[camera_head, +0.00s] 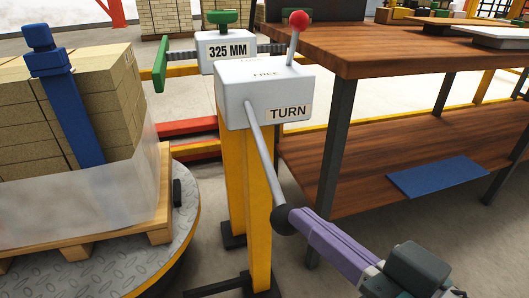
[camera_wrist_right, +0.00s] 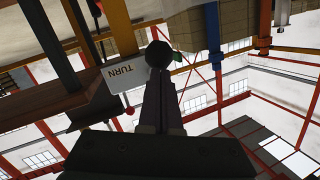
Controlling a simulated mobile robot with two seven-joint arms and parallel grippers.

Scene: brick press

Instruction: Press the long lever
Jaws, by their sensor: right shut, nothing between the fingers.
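The long lever (camera_head: 264,153) is a thin grey rod. It slopes down and slightly right from the front of a white box (camera_head: 262,95) marked TURN and ends in a black ball knob (camera_head: 284,220). The knob also shows in the right wrist view (camera_wrist_right: 159,53), just beyond the fingertips. My right gripper (camera_head: 299,221) comes in from the lower right with its purple fingers shut and empty. Its tips are at the knob's right side; I cannot tell whether they touch. In the wrist view the shut fingers (camera_wrist_right: 158,85) look dark. My left gripper is not in view.
A red-knobbed lever (camera_head: 298,22) rises from the white box, with a 325 MM box (camera_head: 227,50) behind. A yellow post (camera_head: 257,200) holds the white box. A wooden bench (camera_head: 400,50) stands right, and a brick pallet (camera_head: 85,240) left. Floor shows in front.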

